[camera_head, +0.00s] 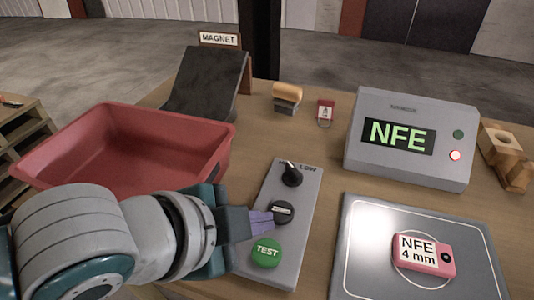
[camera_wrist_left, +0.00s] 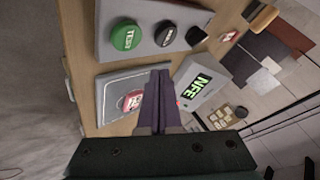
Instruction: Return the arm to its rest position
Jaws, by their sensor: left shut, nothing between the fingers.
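My left gripper (camera_head: 268,216) comes in from the left over the grey control panel (camera_head: 292,238). Its purple fingers are shut and empty, with the tips beside the dark button (camera_head: 283,211); whether they touch it I cannot tell. The green TEST button (camera_head: 266,252) lies just below the fingers, and a black knob (camera_head: 291,173) sits above. In the left wrist view the shut fingers (camera_wrist_left: 162,78) point toward the grey display box (camera_wrist_left: 196,87), with the TEST button (camera_wrist_left: 125,35) off to the upper left. My right gripper is not in view.
A red tray (camera_head: 185,120) stands at the left, close to my arm. A grey plate (camera_head: 365,235) bears a pink piece (camera_head: 422,254) marked NFE 4 mm. The display box (camera_head: 405,168) reads NFE, its red lamp lit. Behind are a dark MAGNET ramp (camera_head: 208,82) and a stamp-like block (camera_head: 287,97).

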